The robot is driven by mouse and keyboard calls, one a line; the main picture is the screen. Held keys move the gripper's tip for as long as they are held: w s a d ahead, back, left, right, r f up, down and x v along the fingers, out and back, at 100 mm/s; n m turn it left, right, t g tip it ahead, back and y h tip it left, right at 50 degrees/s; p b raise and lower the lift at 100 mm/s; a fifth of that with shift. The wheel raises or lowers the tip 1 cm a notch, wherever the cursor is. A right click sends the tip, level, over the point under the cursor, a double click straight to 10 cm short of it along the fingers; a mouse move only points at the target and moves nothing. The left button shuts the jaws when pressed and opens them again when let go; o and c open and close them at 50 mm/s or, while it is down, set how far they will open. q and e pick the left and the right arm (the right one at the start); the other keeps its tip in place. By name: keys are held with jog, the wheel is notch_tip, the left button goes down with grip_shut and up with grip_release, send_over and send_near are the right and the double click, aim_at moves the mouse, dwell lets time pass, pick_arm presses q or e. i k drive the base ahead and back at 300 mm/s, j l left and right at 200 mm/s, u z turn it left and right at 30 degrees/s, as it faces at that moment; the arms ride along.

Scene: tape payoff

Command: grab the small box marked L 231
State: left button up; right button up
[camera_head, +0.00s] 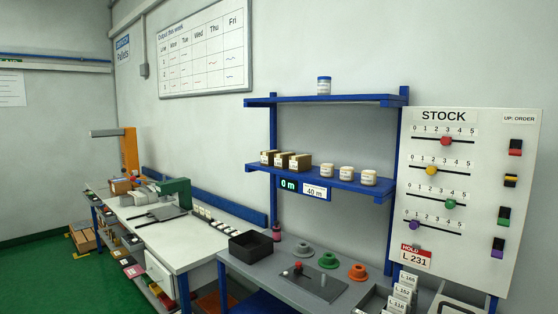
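The marking L 231 is readable on a red and white card headed HOLD (415,257), at the lower left of the stock board. Several small brown boxes (282,161) stand on the middle blue shelf; their labels are too small to read. A stack of small white labelled pieces (403,288) stands at the bottom right, with L 166 and L 118 roughly readable; I cannot tell whether they are boxes or cards. I cannot make out a small box marked L 231. Neither of my grippers is in view.
White tubs (346,173) share the middle shelf (330,184). The grey bench (262,265) below holds a black bin (253,246), coloured rings (329,260) and a dark plate with a red knob (316,284). The stock board (460,190) stands at right. A white bench (185,250) is at left.

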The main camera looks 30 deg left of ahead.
aim_at(281, 159)
jog(key=i+j, duration=0.15)
jog(key=j, duration=0.25)
jog(key=i+j, duration=0.15)
jog(key=j, duration=0.25)
jog(key=i+j, duration=0.15)
jog(key=j, duration=0.2)
jog(key=i+j, duration=0.15)
jog(key=j, duration=0.25)
jog(key=i+j, duration=0.15)
jog(key=j, duration=0.25)
jog(key=i+j, duration=0.15)
jog(key=j, duration=0.25)
jog(key=i+j, duration=0.15)
jog(key=j, duration=0.2)
jog(key=i+j+z, duration=0.1)
jog(key=j, duration=0.3)
jog(key=i, duration=0.05)
